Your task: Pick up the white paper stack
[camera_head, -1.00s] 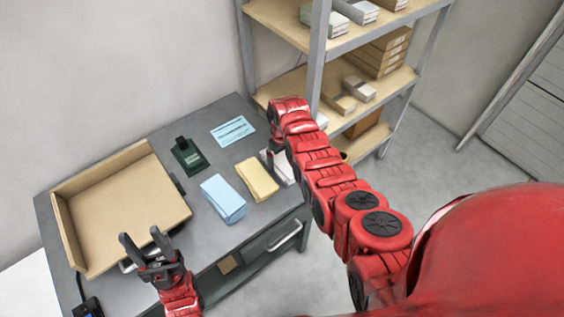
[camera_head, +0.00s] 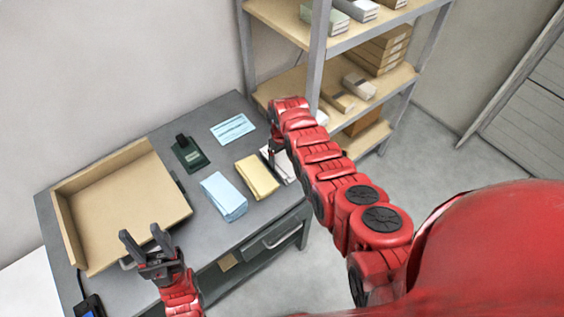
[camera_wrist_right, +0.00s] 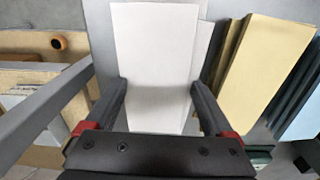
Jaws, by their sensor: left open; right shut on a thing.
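The white paper stack (camera_wrist_right: 153,60) lies between the two fingers of my right gripper (camera_wrist_right: 158,98) in the right wrist view, and the fingers are shut on its sides. In the head view the white stack (camera_head: 283,170) shows only in part beside the yellow stack, with my right gripper (camera_head: 271,155) and arm covering the rest. I cannot tell whether it touches the table. My left gripper (camera_head: 148,246) is open and empty, over the front of the cardboard tray.
A yellow stack (camera_head: 257,177) and a blue stack (camera_head: 223,196) lie left of the white one on the grey table (camera_head: 100,290). A cardboard tray (camera_head: 125,205), a dark stamp pad (camera_head: 189,156) and a blue sheet (camera_head: 232,128) are also there. A shelf (camera_head: 318,60) stands behind.

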